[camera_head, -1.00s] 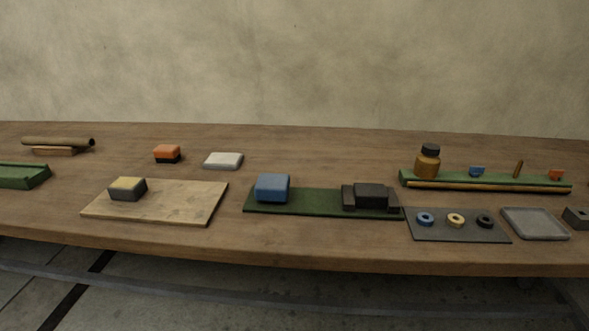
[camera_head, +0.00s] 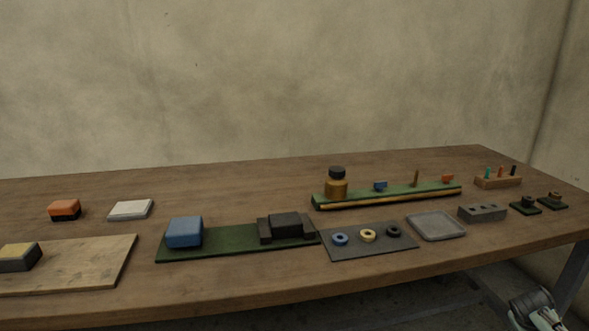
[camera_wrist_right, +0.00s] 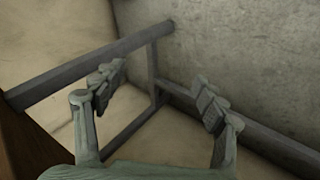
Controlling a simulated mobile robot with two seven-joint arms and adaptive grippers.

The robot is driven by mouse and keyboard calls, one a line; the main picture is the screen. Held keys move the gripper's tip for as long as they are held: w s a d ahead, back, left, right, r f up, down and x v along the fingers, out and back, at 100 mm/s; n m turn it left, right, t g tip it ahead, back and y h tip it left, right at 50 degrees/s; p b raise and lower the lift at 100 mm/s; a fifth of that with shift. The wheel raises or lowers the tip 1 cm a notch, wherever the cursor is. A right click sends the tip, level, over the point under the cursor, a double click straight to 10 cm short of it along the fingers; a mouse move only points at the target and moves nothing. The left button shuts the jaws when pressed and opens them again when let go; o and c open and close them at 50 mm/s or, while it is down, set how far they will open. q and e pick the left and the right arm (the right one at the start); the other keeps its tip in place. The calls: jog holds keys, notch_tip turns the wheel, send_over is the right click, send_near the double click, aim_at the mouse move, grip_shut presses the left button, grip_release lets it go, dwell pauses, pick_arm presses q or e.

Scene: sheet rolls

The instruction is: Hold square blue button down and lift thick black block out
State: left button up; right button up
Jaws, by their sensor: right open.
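The square blue button (camera_head: 185,232) stands on the left end of a green base plate (camera_head: 225,240) on the table. The thick black block (camera_head: 288,225) sits in a dark holder (camera_head: 265,230) at the right end of the same plate. My right gripper shows in the wrist view (camera_wrist_right: 158,95), open and empty, with the table's leg frame and the wall behind it. In the head view, part of my right arm (camera_head: 535,308) shows at the lower right, below the table edge, well away from the plate. My left gripper is not in view.
A wooden board with a grey-yellow block (camera_head: 18,257) lies left of the plate. A dark mat with three rings (camera_head: 345,252) adjoins its right end. A grey tray (camera_head: 436,226) and a green rack with a brown bottle (camera_head: 336,187) stand further right. Bare table lies behind the plate.

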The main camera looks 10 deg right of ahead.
jog(key=d+r+m+h, duration=0.1)
jog(key=d+r+m, duration=0.1)
jog(key=d+r, duration=0.9)
jog(key=d+r+m, duration=0.3)
jog(key=d+r, duration=0.6)
jog(key=r, duration=0.4)
jog(key=w+a+r+n+t+y, duration=0.2)
jog(key=w+a+r+n, duration=0.3)
jog(key=w+a, duration=0.6)
jog(key=w+a+r+n+t+y, duration=0.35)
jog(key=w+a+r, duration=0.25)
jog(key=w+a, duration=0.5)
jog(key=w+a+r+n+t+y, duration=0.2)
jog(key=w+a+r+n, duration=0.35)
jog(key=w+a, duration=0.55)
jog(key=w+a+r+n+y, duration=0.1)
jog(key=a+r+n, duration=0.1)
jog(key=a, duration=0.9)
jog(key=n+g, duration=0.9)
jog(key=g, duration=0.1)
send_near(295, 218)
notch_tip(295, 218, down, 10)
jog(key=shift+s+f, duration=0.1)
jog(key=shift+f, duration=0.05)
